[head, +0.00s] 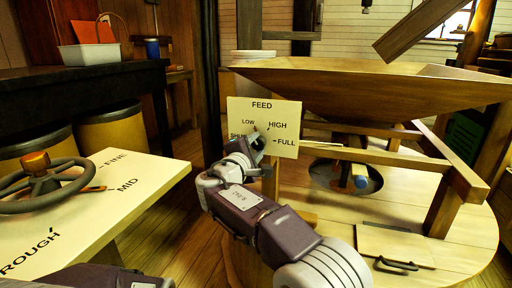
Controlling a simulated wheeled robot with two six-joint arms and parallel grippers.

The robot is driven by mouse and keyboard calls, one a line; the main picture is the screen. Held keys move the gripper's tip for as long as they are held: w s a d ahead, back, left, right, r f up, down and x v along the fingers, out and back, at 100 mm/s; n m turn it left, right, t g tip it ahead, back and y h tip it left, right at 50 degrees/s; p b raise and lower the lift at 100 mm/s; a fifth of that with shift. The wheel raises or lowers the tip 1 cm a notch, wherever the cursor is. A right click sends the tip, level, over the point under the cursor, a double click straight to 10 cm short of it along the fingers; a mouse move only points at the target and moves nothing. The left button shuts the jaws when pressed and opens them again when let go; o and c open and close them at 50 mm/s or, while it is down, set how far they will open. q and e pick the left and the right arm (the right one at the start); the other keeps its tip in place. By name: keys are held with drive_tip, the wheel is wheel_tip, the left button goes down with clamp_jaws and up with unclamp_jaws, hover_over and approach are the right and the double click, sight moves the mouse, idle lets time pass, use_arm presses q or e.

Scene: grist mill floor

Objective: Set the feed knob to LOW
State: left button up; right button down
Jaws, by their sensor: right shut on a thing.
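The FEED panel (285,112) is a pale board at the picture's middle, in front of the wooden hopper. Its labels read SHUT, partly covered, then LOW, HIGH and FULL. My right gripper (257,142) is at the lower middle of the panel and is shut on the feed knob, which it hides almost wholly. I cannot tell which mark the knob points to. The LOW label is up and left of the gripper. My left gripper is out of view; only part of my left arm shows at the bottom left.
A handwheel (40,183) stands on a pale table (150,172) marked FINE, MID and ROUGH at left. A black bench (90,76) holds a white bin (88,54). A wooden rail (400,156) and the round mill top (330,225) lie right of my right arm.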

drive_tip(key=shift+f, duration=0.1)
drive_tip(key=c, duration=0.9)
unclamp_jaws()
drive_tip(key=p+v, duration=0.2)
drive_tip(key=v, duration=0.7)
